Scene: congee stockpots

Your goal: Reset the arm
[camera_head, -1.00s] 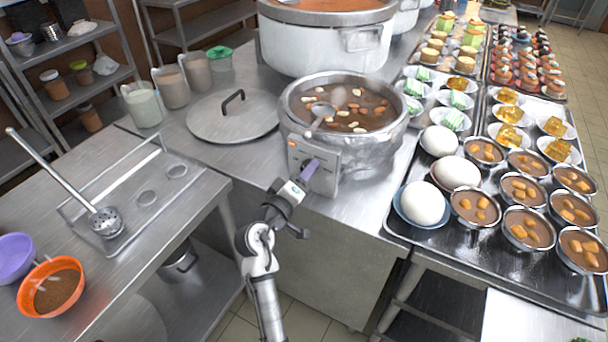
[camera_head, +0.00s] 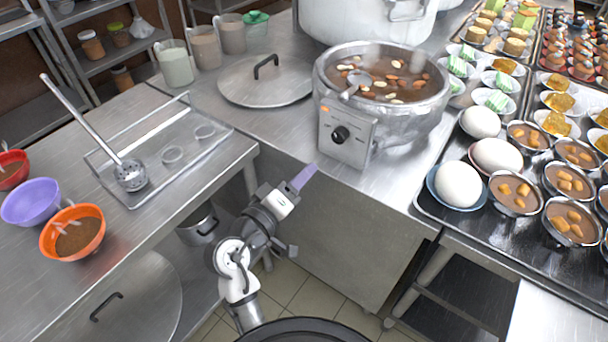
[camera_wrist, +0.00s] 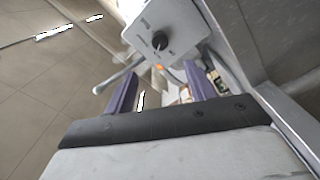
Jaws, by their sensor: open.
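My gripper (camera_head: 303,178) is in front of the steel counter, below and left of the cooker's control box (camera_head: 346,136). In the wrist view my gripper (camera_wrist: 158,92) shows two purple fingers spread apart with nothing between them. The control box with its black knob (camera_wrist: 160,40) shows beyond the fingertips, apart from them. The steel stockpot (camera_head: 384,90) behind the box holds brown congee with nuts and a ladle.
A lid (camera_head: 266,82) lies left of the stockpot. A side table (camera_head: 110,250) at left holds a strainer ladle (camera_head: 130,174) and bowls, including an orange one (camera_head: 74,232). A tray (camera_head: 450,222) of eggs and dessert cups stands at right. Floor shows below my arm.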

